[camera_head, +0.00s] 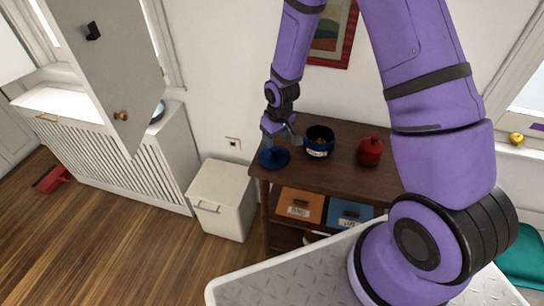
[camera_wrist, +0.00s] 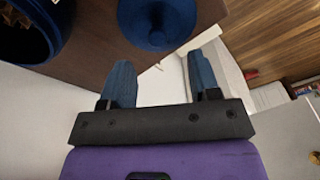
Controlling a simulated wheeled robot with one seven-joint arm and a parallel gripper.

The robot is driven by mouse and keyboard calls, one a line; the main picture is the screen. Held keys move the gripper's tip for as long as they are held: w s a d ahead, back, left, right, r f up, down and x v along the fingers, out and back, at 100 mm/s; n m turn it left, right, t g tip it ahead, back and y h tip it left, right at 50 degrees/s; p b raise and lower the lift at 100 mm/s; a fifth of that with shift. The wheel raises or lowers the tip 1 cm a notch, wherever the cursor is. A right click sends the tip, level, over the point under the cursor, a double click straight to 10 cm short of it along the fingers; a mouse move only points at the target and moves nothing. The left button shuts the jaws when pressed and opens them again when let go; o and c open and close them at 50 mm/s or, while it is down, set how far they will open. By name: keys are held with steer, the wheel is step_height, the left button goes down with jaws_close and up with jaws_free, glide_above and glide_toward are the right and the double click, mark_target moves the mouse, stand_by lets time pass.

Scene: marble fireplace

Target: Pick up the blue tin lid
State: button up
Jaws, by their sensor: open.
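The blue tin lid (camera_head: 274,158) lies at the left end of the brown wooden shelf top. It is round, with a raised middle that looks like a knob. In the wrist view the lid (camera_wrist: 157,20) sits at the top, ahead of the fingertips. My gripper (camera_head: 285,132) is just above the lid in the head view. In the wrist view my gripper (camera_wrist: 161,70) is open, with two blue fingers apart and nothing between them. The lidless blue tin (camera_head: 319,142) stands to the right of the lid; it also shows in the wrist view (camera_wrist: 30,58).
A red jar (camera_head: 370,151) stands further right on the shelf top (camera_head: 340,170). An orange box (camera_head: 300,204) and a blue box (camera_head: 349,213) sit below it. A white bin (camera_head: 222,200) stands on the floor left of the shelf. The wall is close behind.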

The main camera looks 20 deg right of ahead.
mark_target(274, 148)
steer(key=shift+w+f, duration=0.25)
steer(key=shift+f, duration=1)
steer(key=shift+w+f, duration=0.2)
steer(key=shift+f, duration=1)
steer(key=shift+w+f, duration=0.25)
steer(key=shift+f, duration=1)
steer(key=c, duration=1)
